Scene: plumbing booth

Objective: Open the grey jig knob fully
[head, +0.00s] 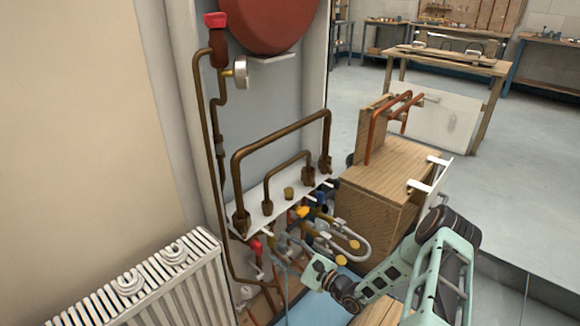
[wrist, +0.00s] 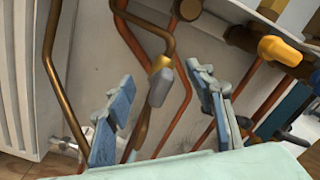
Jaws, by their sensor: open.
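A grey knob (wrist: 160,86) with a brass-yellow collar sits on a copper pipe in the middle of the wrist view. It is tilted in the picture and appears between the two blue-grey fingers of my gripper (wrist: 159,77). The fingers are apart, one on each side of the knob, with visible gaps to both. I cannot tell how far the knob is from the fingertips in depth. In the head view my gripper reaches in from the right, low beside the pipework. I cannot pick out the grey knob clearly there.
A yellow-orange knob (wrist: 280,50) is at the upper right of the wrist view. A white radiator (head: 145,285) stands at left. Bent copper pipes rise from a white shelf (head: 275,207). A wooden box (head: 385,175) is close to my arm. A red valve handle (head: 256,246) sits below the shelf.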

